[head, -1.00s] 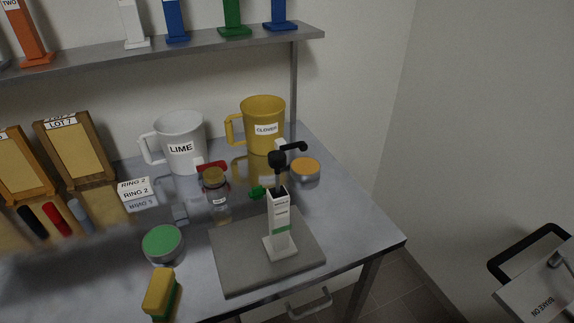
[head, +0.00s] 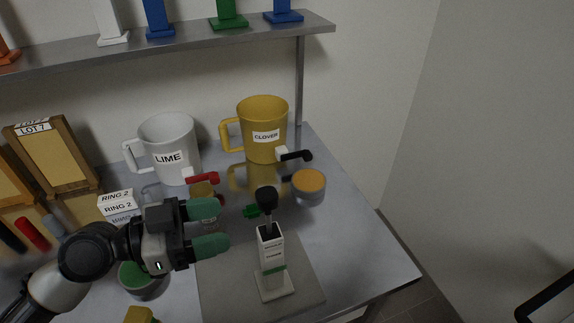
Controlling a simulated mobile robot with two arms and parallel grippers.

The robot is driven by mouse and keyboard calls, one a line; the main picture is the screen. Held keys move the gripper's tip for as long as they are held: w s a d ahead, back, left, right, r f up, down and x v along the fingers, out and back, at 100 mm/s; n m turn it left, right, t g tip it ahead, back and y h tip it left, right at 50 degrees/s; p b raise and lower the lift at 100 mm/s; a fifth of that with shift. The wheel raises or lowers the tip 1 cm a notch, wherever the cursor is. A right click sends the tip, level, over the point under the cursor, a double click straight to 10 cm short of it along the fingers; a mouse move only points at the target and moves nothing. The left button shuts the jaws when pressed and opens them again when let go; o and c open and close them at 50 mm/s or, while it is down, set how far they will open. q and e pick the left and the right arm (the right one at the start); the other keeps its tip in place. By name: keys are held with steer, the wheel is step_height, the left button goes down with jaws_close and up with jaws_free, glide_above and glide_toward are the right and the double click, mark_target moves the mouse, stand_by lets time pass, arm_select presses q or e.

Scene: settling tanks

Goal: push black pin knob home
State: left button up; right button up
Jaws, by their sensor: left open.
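A round black pin knob (head: 266,195) sits on a thin stem rising from the top of an upright white post (head: 272,262) with a green band. Some stem shows between knob and post. The post's base rests on a grey plate (head: 220,290) on the bench. My left gripper (head: 222,227) is open, its two green-tipped fingers pointing right toward the post. It is left of the post and knob, apart from both, with nothing seen between the fingers. It partly hides a jar (head: 203,192) behind it. My right gripper is not in view.
Behind the knob stand a yellow CLOVER mug (head: 262,125) and a white LIME mug (head: 170,145). A black lever (head: 295,156), a red lever (head: 203,179) and an orange-topped tin (head: 308,185) are nearby. A green-topped tin (head: 140,280) lies under my left arm. The bench's right side is clear.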

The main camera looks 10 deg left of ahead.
mark_target(274, 192)
arm_select(q)
steer(key=shift+h, duration=0.5)
steer(key=w+d+r+p, duration=0.1)
steer(key=w+d+p, duration=0.1)
steer(key=w+d+r+p, duration=0.1)
steer(key=w+d+p, duration=0.1)
steer(key=d+p, duration=0.1)
steer(key=w+d+r+p, duration=0.1)
steer(key=w+d+p, duration=0.1)
steer(key=d+p, duration=0.1)
steer(key=shift+d+r, duration=0.2)
steer(key=shift+r, duration=0.05)
steer(key=shift+w+d+f, duration=0.1)
steer(key=shift+d, duration=0.1)
steer(key=shift+w+d+f, duration=0.1)
steer(key=shift+f, duration=0.05)
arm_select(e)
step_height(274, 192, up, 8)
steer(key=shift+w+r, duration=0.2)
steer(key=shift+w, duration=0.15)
arm_select(q)
steer(key=shift+c, duration=0.2)
